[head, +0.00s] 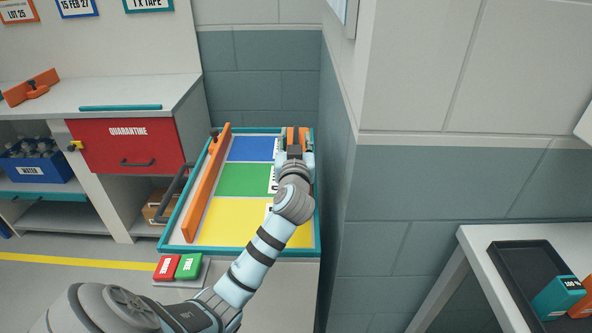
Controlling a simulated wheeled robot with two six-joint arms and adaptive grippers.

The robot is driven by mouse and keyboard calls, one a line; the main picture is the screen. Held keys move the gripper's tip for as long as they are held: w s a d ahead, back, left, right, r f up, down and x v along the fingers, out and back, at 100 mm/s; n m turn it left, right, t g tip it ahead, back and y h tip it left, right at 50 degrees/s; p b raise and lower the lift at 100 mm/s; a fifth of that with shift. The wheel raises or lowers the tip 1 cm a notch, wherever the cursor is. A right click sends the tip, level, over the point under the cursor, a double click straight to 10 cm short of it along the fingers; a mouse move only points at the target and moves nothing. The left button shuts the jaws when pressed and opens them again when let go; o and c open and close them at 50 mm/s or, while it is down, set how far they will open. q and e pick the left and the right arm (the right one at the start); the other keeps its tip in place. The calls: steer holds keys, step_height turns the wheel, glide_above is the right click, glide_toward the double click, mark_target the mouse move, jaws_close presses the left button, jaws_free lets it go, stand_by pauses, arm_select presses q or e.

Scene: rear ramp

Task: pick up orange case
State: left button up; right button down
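An orange block-like thing (304,137), possibly the orange case, shows at the far right corner of the teal-rimmed tray (240,251). My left gripper (294,135) is over it and hides its middle; orange shows on both sides of the dark fingers. I cannot tell whether the fingers are closed on it. Another orange case (584,300) is partly in view at the lower right, beside a teal case (558,297), on a black tray (507,273). My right gripper is not in view.
The teal-rimmed tray has blue (250,149), green (240,180) and yellow (230,222) fields and an orange bar (205,190) along its left. A wall corner (345,180) stands close on its right. Red (167,268) and green (189,266) blocks lie in front.

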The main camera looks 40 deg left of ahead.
arm_select(q)
steer(key=shift+d, duration=0.1)
jaws_close()
steer(key=shift+r, duration=0.1)
stand_by(0.3)
